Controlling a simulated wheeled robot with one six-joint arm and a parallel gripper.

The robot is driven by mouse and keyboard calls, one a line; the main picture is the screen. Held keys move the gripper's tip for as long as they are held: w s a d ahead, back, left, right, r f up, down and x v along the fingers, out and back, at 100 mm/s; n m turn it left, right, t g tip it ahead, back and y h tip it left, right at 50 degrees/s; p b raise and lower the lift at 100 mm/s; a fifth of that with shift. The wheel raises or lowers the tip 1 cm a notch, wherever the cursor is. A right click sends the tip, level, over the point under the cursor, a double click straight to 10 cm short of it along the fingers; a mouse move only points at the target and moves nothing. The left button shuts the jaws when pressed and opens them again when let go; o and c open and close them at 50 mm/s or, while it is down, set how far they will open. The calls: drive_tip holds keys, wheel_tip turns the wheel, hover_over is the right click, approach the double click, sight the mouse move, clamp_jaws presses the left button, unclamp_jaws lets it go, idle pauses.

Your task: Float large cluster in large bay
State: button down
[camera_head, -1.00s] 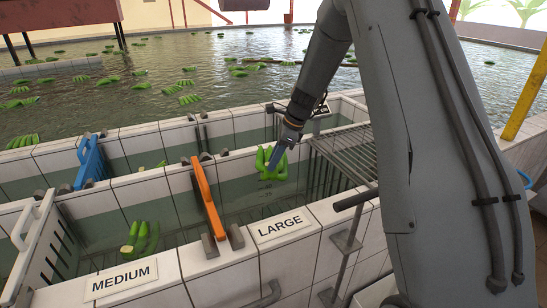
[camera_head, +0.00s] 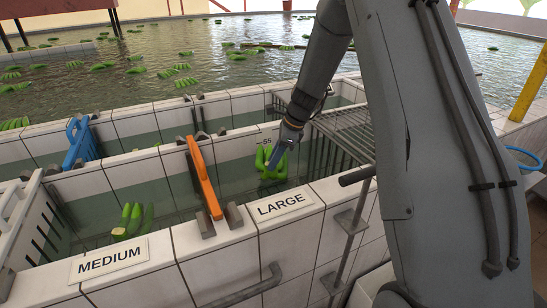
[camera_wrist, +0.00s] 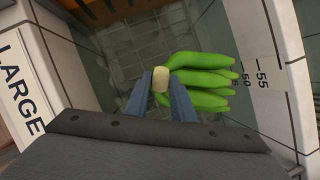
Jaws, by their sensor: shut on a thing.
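The large cluster (camera_head: 264,165) is a hand of green bananas with a cream cut crown (camera_wrist: 160,82). My gripper (camera_head: 278,158) is shut on that crown, and the green fingers (camera_wrist: 205,78) reach past it in the wrist view. The cluster is inside the large bay, right of the orange divider (camera_head: 204,178) and behind the LARGE label (camera_head: 279,204). It is below the far wall's top. I cannot tell whether it touches the water. Part of it is hidden behind my gripper.
The medium bay, behind the MEDIUM label (camera_head: 109,261), holds another green cluster (camera_head: 134,220). A blue divider (camera_head: 82,143) stands farther back. A metal rack (camera_head: 346,132) borders the large bay on the right. A 55 scale mark (camera_wrist: 262,75) is on the bay's wall.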

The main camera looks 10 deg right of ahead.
sight(275, 178)
drive_tip(key=shift+w+f+b, duration=0.1)
drive_tip(key=shift+f+b, duration=1.9)
drive_tip(key=shift+f, duration=0.8)
drive_tip(key=shift+f+b, duration=0.7)
drive_tip(key=shift+f, duration=1.1)
drive_tip(key=shift+f+b, duration=0.45)
drive_tip(key=shift+f, duration=0.55)
